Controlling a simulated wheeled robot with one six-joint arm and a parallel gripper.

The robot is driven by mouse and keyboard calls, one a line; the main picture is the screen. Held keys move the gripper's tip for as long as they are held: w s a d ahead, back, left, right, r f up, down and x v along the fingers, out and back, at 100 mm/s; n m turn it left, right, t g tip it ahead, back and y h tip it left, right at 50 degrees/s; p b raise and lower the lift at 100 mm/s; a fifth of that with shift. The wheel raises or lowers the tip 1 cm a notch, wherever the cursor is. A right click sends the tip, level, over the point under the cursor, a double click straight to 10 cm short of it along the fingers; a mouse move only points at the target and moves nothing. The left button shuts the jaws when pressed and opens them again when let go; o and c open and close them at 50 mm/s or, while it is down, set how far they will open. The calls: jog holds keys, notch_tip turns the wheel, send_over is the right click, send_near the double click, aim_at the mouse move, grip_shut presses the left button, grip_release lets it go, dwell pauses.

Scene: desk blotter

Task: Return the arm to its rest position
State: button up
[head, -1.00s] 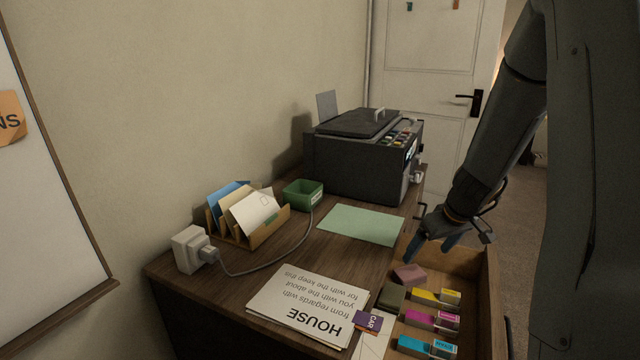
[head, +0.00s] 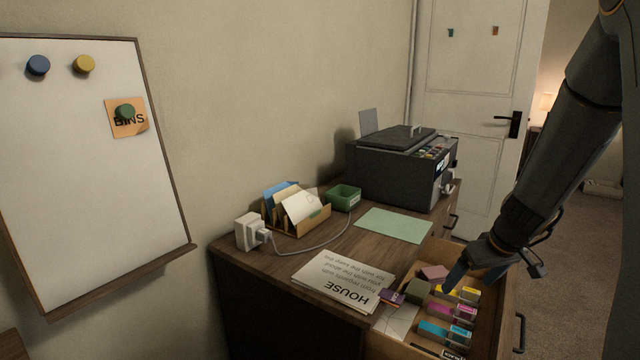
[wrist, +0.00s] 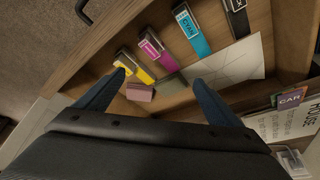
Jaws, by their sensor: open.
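My gripper (head: 478,281) is above the open drawer (head: 508,318) at the right of the head view. In the wrist view its two blue fingers (wrist: 152,95) are spread wide with nothing between them. Below it in the drawer lie a pink block (head: 433,272), a dark olive block (head: 419,291) and yellow, magenta and cyan ink cartridges (head: 447,333). The pink block also shows in the wrist view (wrist: 139,92), between the fingers but lower. My arm reaches down from the upper right.
The desk holds a black printer (head: 400,170), a green mat (head: 395,225), a green box (head: 343,197), a letter rack (head: 297,218), a white plug (head: 251,232) and HOUSE papers (head: 340,280). A whiteboard (head: 90,190) hangs on the left wall. Open floor (head: 575,260) lies right of the drawer.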

jog(key=s+a+r+g, duration=0.2)
jog(key=s+a+r, duration=0.3)
jog(key=s+a, duration=0.55)
jog(key=s+a+r+g, duration=0.1)
jog(key=s+a+r, duration=0.3)
jog(key=s+a, duration=0.65)
jog(key=s+a+r+g, duration=0.1)
jog(key=s+a+r, duration=0.1)
jog(key=s+a, duration=0.35)
jog(key=s+d+r+m+h+p, duration=0.1)
jog(key=d+r+p, duration=0.5)
jog(key=p, duration=0.8)
jog(key=d+m, duration=0.1)
jog(key=d, duration=0.2)
jog(key=shift+r, duration=0.2)
